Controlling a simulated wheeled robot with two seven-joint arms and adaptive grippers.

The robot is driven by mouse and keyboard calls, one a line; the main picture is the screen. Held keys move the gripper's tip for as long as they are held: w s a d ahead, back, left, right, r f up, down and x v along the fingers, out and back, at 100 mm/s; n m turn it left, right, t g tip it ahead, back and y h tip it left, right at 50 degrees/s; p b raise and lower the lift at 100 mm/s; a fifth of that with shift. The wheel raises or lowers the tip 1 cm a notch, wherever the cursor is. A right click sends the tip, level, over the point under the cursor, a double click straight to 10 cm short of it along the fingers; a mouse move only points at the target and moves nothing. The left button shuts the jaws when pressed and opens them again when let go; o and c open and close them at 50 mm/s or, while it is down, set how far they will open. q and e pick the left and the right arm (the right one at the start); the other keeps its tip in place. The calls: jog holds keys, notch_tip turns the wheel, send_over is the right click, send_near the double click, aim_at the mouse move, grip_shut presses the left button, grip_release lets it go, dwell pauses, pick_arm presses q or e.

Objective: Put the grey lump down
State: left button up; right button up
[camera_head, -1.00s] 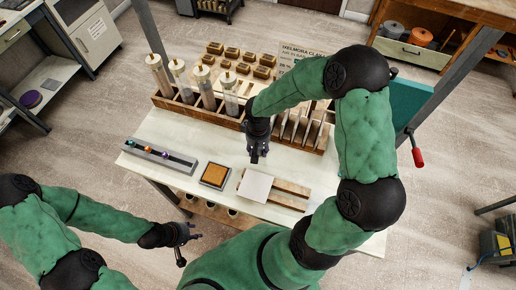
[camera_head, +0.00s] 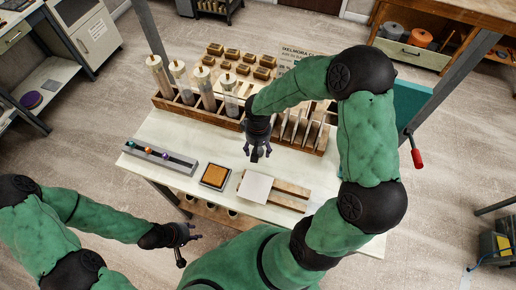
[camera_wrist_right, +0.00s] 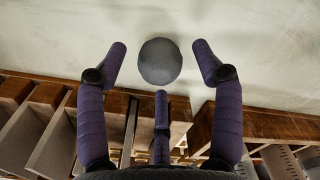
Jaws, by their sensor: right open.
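The grey lump (camera_wrist_right: 160,61) is a dark, round ball against the pale tabletop in the right wrist view. It lies between the spread purple fingertips of my right gripper (camera_wrist_right: 160,50), with a visible gap on either side. It appears to rest on the tabletop, though this top-down view does not show contact clearly. In the head view my right gripper (camera_head: 257,154) is low over the worktable (camera_head: 222,150), in front of the wooden rack; I cannot make out the lump there. My left gripper (camera_head: 187,245) is off the table's front left, empty, its fingers apart.
In front are a strip with coloured balls (camera_head: 160,157), a tray with an orange-brown pad (camera_head: 214,176), and a white tile (camera_head: 255,187) beside wooden slats (camera_head: 290,195).

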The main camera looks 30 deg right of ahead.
notch_tip(320, 180, up, 10)
jog(key=p, duration=0.1)
jog(key=shift+p, duration=0.3)
jog(key=shift+o, duration=0.5)
jog(key=shift+r, duration=0.25)
jog(key=m+b, duration=0.1)
jog(key=m, duration=0.4)
jog(key=m+b, duration=0.1)
jog(key=m, duration=0.5)
jog(key=f+m+b, duration=0.1)
jog(key=m+b, duration=0.1)
jog(key=m, duration=0.3)
jog(key=shift+a+m, duration=0.3)
jog(key=shift+m, duration=0.1)
jog(key=m, duration=0.5)
jog(key=shift+a+f+b, duration=0.1)
jog(key=shift+b, duration=0.3)
jog(key=shift+f, duration=0.1)
notch_tip(320, 180, down, 6)
jog(key=shift+r+b, duration=0.25)
jog(key=shift+b, duration=0.3)
jog(key=shift+m, duration=0.3)
jog(key=f, duration=0.2)
jog(key=f+b, duration=0.1)
jog(key=f, duration=0.1)
jog(key=shift+d, duration=0.4)
jog(key=shift+f, duration=0.6)
jog(key=c, duration=1.4)
